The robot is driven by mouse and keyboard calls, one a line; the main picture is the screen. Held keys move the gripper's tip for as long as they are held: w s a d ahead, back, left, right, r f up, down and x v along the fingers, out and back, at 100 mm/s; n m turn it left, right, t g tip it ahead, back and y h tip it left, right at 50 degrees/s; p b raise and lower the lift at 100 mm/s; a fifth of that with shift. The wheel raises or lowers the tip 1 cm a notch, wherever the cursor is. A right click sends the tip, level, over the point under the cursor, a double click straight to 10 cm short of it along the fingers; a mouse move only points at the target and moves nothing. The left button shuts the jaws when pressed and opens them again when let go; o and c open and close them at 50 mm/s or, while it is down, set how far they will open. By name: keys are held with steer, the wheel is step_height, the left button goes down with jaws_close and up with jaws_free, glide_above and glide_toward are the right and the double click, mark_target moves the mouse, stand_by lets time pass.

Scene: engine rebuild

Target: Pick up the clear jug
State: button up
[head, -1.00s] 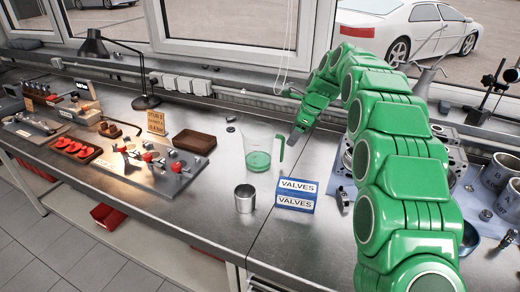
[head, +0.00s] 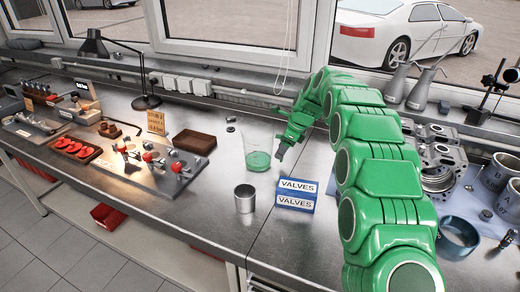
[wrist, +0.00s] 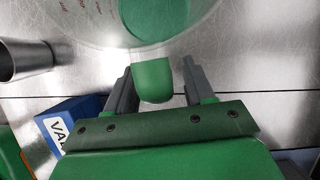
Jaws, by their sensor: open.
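The clear jug (head: 257,148) stands upright on the metal bench, with green at its bottom and a green handle on its right side. In the wrist view its clear body (wrist: 75,32) is at the top, and its green handle (wrist: 152,80) lies between my two fingers. My gripper (head: 280,150) is at the jug's right side and hides most of the handle in the head view. In the wrist view my gripper (wrist: 155,75) is open, with a gap visible on both sides of the handle.
A blue VALVES box (head: 296,196) stands just in front of the jug, and a metal cup (head: 245,198) stands to its left. A brown tray (head: 194,142) and a tool board (head: 150,165) lie further left. Engine parts (head: 440,165) and mugs (head: 500,172) are on the right.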

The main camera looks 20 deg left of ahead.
steer(key=shift+a+f, duration=0.2)
steer(key=shift+f, duration=0.3)
jaws_close()
steer(key=shift+r, duration=0.15)
steer(key=shift+r, duration=1.6)
steer(key=s+d+r, duration=0.6)
steer(key=s+r, duration=0.3)
steer(key=s, duration=0.3)
steer(key=shift+d+r, duration=0.25)
steer(key=shift+d, duration=0.15)
